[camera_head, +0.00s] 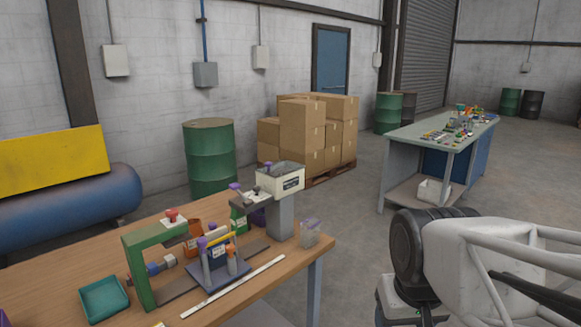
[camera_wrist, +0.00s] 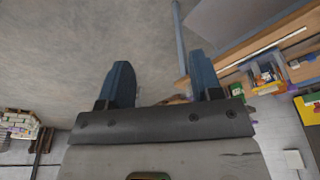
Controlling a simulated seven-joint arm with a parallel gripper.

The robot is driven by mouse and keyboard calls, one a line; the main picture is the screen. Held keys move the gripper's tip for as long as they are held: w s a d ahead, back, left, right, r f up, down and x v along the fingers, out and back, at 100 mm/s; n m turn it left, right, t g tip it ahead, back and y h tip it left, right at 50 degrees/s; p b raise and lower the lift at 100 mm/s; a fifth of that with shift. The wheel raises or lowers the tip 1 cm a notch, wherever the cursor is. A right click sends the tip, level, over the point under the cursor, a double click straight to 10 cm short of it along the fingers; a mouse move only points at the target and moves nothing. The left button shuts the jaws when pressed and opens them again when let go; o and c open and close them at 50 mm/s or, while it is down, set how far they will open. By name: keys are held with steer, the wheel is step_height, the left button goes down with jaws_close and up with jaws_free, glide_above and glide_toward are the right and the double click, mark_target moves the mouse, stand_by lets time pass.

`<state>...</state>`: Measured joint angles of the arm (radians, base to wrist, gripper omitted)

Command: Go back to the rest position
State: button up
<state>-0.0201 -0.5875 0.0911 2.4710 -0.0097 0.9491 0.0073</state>
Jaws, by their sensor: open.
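My gripper (camera_wrist: 160,88) shows in the wrist view with its two blue-grey fingers spread apart. It is open and nothing is between the fingers. Beyond the fingers is bare grey floor, with the edge of the wooden table (camera_wrist: 270,45) to the right. In the head view my arm (camera_head: 480,260) is at the lower right, clear of the table; the gripper itself is out of that view. The sack filler (camera_head: 280,183), with a pale hopper on a grey post, stands on the wooden table (camera_head: 255,290).
The table also carries a green frame (camera_head: 140,270), a teal tray (camera_head: 104,298), a blue rack (camera_head: 218,268) and a clear container (camera_head: 310,232). A green drum (camera_head: 210,158) and stacked cartons (camera_head: 303,125) stand behind. A grey workbench (camera_head: 400,135) is at right. Floor between is free.

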steer(key=shift+s+d+f, duration=0.15)
steer(key=shift+s+f, duration=0.05)
steer(key=shift+s, duration=0.3)
steer(key=shift+s+d+f, duration=0.15)
steer(key=shift+s+f, duration=0.1)
steer(key=shift+s, duration=0.3)
steer(key=shift+s+d+f, duration=0.15)
steer(key=shift+s+f, duration=0.05)
steer(key=shift+s, duration=0.3)
steer(key=shift+w, duration=0.1)
